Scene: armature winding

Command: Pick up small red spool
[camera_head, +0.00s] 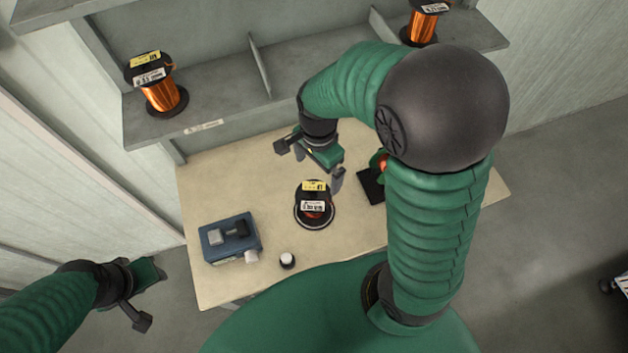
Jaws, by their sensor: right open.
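A small spool (314,205) with black flanges, a yellow label and a white label stands upright on the pale table (210,180). A little red winding shows between its flanges. My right gripper (309,166) is open and empty above and just behind the spool, with its fingers spread to either side. It appears apart from the spool. My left gripper (148,297) hangs at the lower left, off the table's left side; its fingers look spread and nothing shows between them.
A blue box-shaped device (230,240) stands left of the spool, with a small white-topped cylinder (287,260) beside it. A dark plate (371,187) lies right of the spool, partly hidden by my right arm. Orange spools (162,95) (420,27) stand on the shelf behind.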

